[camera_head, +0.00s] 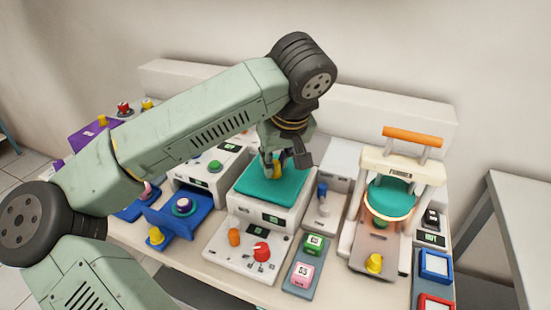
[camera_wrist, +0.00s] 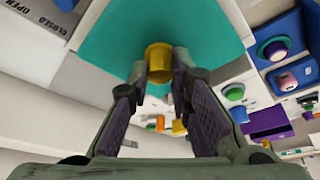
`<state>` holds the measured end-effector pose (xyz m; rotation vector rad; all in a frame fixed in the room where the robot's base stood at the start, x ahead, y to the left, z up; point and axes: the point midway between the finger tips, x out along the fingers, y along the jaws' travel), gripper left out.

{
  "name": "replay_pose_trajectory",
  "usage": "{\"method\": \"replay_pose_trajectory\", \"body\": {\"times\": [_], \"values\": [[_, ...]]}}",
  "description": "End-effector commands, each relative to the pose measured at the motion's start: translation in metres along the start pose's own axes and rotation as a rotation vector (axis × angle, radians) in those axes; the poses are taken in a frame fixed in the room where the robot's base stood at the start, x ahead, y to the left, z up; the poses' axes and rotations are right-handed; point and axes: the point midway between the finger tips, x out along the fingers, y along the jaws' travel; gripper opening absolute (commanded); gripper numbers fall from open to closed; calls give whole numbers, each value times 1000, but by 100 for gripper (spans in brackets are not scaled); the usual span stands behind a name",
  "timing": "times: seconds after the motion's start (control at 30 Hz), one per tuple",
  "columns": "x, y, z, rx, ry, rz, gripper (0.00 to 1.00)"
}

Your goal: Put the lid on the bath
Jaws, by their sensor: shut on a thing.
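The teal square lid (camera_head: 258,187) has a yellow knob (camera_wrist: 158,58) on top. In the head view it lies over the white box of the bath (camera_head: 264,214) at the table's middle and looks nearly level. I cannot tell whether it rests fully on the rim or is slightly above it. My gripper (camera_head: 277,165) is over the lid, with its fingers shut on the yellow knob. In the wrist view, the fingers (camera_wrist: 160,72) stand on either side of the knob, with the lid (camera_wrist: 110,35) behind. The bath's opening is hidden.
A white press with an orange handle (camera_head: 412,136) stands to the right. A blue fixture (camera_head: 183,212) and a white box with a green button (camera_head: 215,166) are to the left. A panel with a red knob (camera_head: 261,252) is in front. The table is crowded.

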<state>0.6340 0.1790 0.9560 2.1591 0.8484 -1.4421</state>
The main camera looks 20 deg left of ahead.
Motion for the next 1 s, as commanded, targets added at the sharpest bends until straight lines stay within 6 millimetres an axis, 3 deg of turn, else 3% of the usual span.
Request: {"method": "replay_pose_trajectory", "body": {"times": [0.77,0.8,1.0], "values": [[2,0,0,0,0,0,0],[2,0,0,0,0,0,19],[2,0,0,0,0,0,33]]}}
